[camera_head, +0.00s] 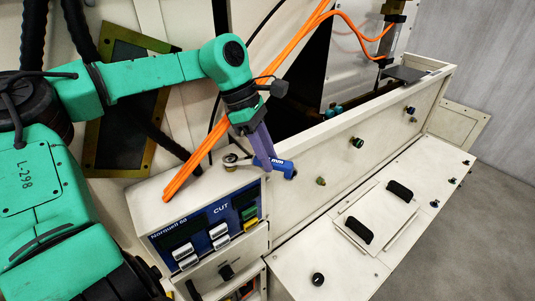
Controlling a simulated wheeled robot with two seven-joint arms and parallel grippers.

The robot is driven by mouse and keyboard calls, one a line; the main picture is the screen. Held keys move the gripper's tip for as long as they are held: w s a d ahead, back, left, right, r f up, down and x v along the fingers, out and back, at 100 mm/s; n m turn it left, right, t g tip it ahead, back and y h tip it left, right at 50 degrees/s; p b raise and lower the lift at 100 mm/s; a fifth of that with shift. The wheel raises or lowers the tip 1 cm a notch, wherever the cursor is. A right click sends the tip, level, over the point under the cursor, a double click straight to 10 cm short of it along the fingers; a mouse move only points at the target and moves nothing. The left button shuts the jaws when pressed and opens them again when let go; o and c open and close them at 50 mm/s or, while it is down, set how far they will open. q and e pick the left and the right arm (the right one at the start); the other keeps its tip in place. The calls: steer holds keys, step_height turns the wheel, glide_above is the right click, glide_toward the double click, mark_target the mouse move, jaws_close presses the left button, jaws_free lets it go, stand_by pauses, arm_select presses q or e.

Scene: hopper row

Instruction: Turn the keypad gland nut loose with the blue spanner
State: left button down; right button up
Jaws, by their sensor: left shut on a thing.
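The blue spanner (284,170) has a blue handle and a grey metal head. My left gripper (264,160) comes down from above, its purple fingers shut on the spanner where handle and shank meet. The spanner lies roughly level over the back edge of the keypad box, its head to the left. The keypad gland nut (231,157) shows as a small brassy piece at the spanner's head, on top of the box. I cannot tell whether the head is seated on it. The keypad (206,237) is a blue panel marked CUT on the box front. My right gripper is out of view.
A long cream hopper wall (320,160) with several knobs stands right of the spanner. A lower panel with two black handles (359,230) lies in front. Grey floor is clear at far right.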

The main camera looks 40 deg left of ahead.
arm_select(q)
steer(key=shift+r+p, duration=2.25)
steer(key=shift+r, duration=0.9)
steer(key=shift+f, duration=0.1)
